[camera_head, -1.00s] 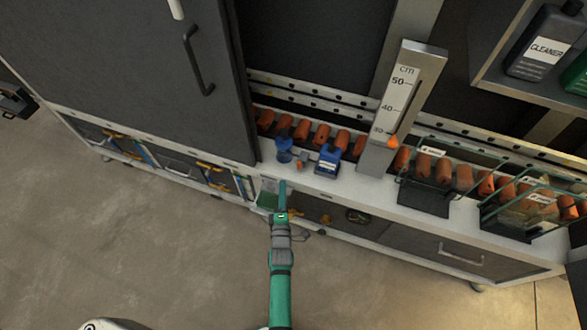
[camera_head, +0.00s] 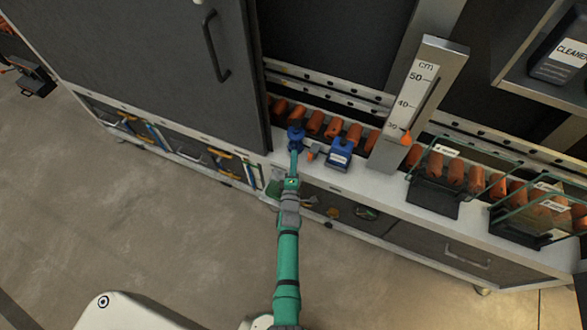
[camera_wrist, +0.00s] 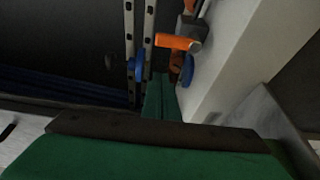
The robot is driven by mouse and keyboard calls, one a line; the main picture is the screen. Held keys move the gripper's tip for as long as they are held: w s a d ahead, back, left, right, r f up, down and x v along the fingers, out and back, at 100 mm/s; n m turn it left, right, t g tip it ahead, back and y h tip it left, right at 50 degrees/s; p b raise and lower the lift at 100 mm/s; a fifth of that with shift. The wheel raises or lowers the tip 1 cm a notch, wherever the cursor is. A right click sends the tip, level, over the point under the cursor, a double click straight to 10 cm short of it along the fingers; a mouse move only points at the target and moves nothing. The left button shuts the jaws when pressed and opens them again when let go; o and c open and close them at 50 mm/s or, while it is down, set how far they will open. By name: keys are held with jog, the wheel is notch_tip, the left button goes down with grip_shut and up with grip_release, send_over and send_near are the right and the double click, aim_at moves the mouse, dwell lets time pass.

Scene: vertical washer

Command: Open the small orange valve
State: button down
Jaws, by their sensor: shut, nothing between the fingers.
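The small orange valve handle (camera_head: 310,153) sits on the washer's front ledge, beside a blue part (camera_head: 296,136). In the wrist view the orange handle (camera_wrist: 178,43) juts sideways from a grey fitting, with a blue round part (camera_wrist: 188,70) just below it. My gripper (camera_head: 293,160) reaches in from the front, close to the blue part and left of the orange handle. In the wrist view its green fingers (camera_wrist: 160,90) are together and empty. Their tips lie just below the orange handle in the picture; I cannot tell whether they touch anything.
A blue labelled container (camera_head: 339,153) stands right of the valve. A large dark door (camera_head: 170,65) is at the left. The floor (camera_head: 150,235) in front is clear.

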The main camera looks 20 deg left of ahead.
aim_at(311, 156)
jog(key=shift+w+a, duration=0.1)
jog(key=shift+w, duration=0.5)
jog(key=shift+s+d, duration=0.15)
jog(key=shift+d, duration=1.75)
